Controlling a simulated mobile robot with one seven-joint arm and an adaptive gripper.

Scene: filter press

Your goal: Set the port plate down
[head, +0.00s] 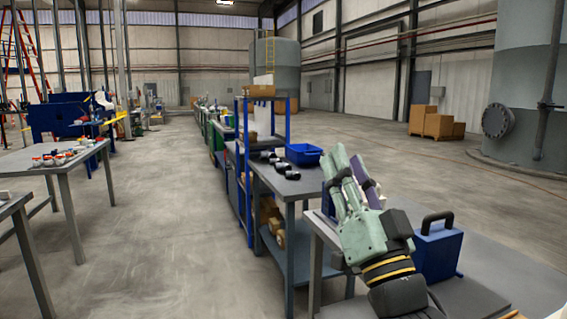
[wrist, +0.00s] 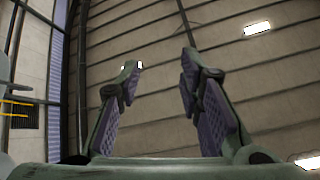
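My gripper (head: 350,166) is raised above the grey table at the lower right in the head view, with its pale green fingers pointing up. In the wrist view my gripper (wrist: 160,75) has its two fingers well apart. Nothing is between their purple pads, and only the ceiling shows beyond. I cannot make out a port plate for certain in either view. A blue block-like thing with a black handle (head: 437,247) stands upright on the table, just right of my gripper and apart from its fingers.
The grey table (head: 505,270) has bare top at the right. Beyond it, a bench holds a blue bin (head: 303,154) and dark fittings (head: 286,170). A blue rack (head: 247,190) stands farther left. A table with small parts (head: 62,156) is at left. The aisle floor between is clear.

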